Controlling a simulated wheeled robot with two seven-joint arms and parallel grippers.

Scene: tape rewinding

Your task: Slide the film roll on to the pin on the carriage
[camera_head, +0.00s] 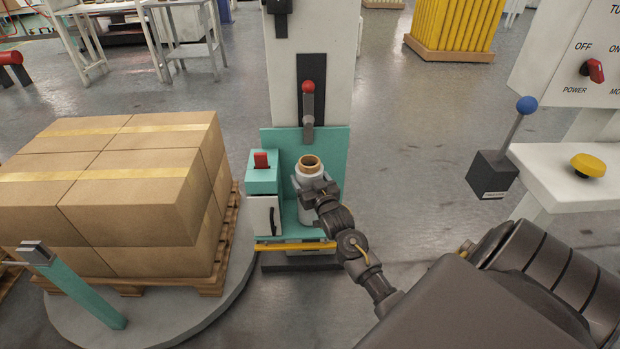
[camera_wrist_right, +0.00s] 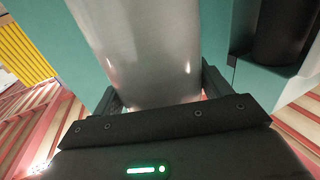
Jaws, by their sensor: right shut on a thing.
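The film roll (camera_head: 309,172) is a pale, upright cylinder with a brown cardboard core showing at its top. It stands at the teal carriage (camera_head: 338,147) on the front of the white column. My left gripper is not in view.
A teal and white box with a red switch (camera_head: 261,160) stands close left of the roll. A yellow bar (camera_head: 295,246) crosses below. Stacked cartons (camera_head: 130,190) on a pallet stand left. A control panel with a blue-knobbed lever (camera_head: 526,105) is at right.

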